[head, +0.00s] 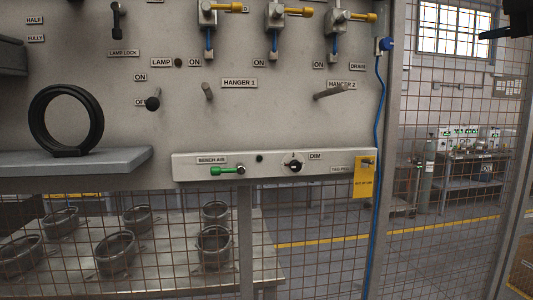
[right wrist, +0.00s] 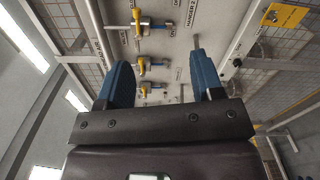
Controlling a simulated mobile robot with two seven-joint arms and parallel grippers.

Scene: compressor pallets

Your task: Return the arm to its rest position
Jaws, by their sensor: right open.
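My right gripper (right wrist: 160,70) shows in the right wrist view. Its two blue fingers stand wide apart with nothing between them. Beyond them is the grey panel with yellow-handled valves (right wrist: 145,24). In the head view a dark shape (head: 518,18) cuts into the top right corner, apart from the panel; it looks like part of my right arm or gripper. My left gripper is not in either view.
The grey panel (head: 270,125) carries pegs, yellow valves (head: 280,13), and a lower strip with a green lever (head: 225,171). A black coil (head: 66,120) stands on a shelf (head: 120,162) at left. A blue hose (head: 378,150) hangs at the panel's right edge, before wire mesh.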

